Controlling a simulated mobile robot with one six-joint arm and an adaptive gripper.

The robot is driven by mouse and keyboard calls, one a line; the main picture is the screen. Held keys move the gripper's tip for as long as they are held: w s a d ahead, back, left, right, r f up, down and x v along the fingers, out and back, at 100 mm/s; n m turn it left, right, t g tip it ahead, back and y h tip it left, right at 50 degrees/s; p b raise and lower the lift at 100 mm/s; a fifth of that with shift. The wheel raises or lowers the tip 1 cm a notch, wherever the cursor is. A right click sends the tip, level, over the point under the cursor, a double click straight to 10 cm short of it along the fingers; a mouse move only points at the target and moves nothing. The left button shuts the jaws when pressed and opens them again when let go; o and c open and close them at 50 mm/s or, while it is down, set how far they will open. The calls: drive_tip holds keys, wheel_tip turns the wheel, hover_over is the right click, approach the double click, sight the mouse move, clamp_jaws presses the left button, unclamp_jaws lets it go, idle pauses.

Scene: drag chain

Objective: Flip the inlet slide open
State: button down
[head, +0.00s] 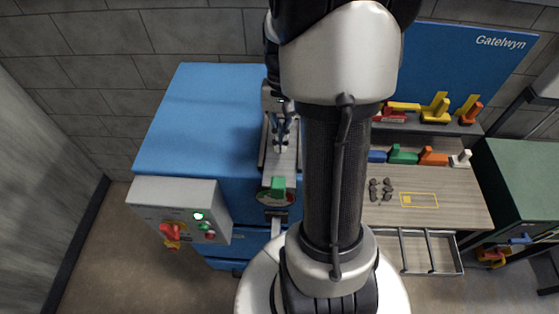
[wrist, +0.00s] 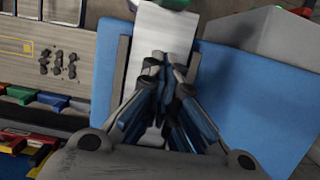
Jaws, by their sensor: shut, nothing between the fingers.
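The inlet slide appears to be the pale metal plate (head: 283,168) in a dark-sided channel at the right side of the blue cabinet. A green block (head: 278,186) sits at its front end. In the wrist view the metal plate (wrist: 166,30) runs up the picture, with a green piece (wrist: 174,3) at the top edge. My gripper (head: 280,148) points down over the rear part of the plate. In the wrist view my gripper (wrist: 165,62) has its fingers together with nothing between them. I cannot tell whether the tips touch the plate. My arm hides the area to the right.
The blue cabinet (head: 205,115) fills the left. A grey control box (head: 180,207) with a green light and red switch stands at its front left. A wooden bench (head: 455,195) with coloured blocks and an open drawer frame (head: 430,252) is at right.

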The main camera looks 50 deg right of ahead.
drive_tip(key=x, duration=0.3)
drive_tip(key=shift+a+f, duration=0.1)
drive_tip(key=shift+f, duration=0.25)
drive_tip(key=s+a, duration=0.1)
drive_tip(key=a, duration=0.1)
drive_tip(key=s+a, duration=0.1)
drive_tip(key=shift+s+r+p, duration=0.25)
drive_tip(key=shift+s+p, duration=0.05)
drive_tip(key=shift+p, duration=0.1)
drive_tip(key=shift+d, duration=0.1)
drive_tip(key=shift+w, duration=0.1)
drive_tip(key=shift+f, duration=0.1)
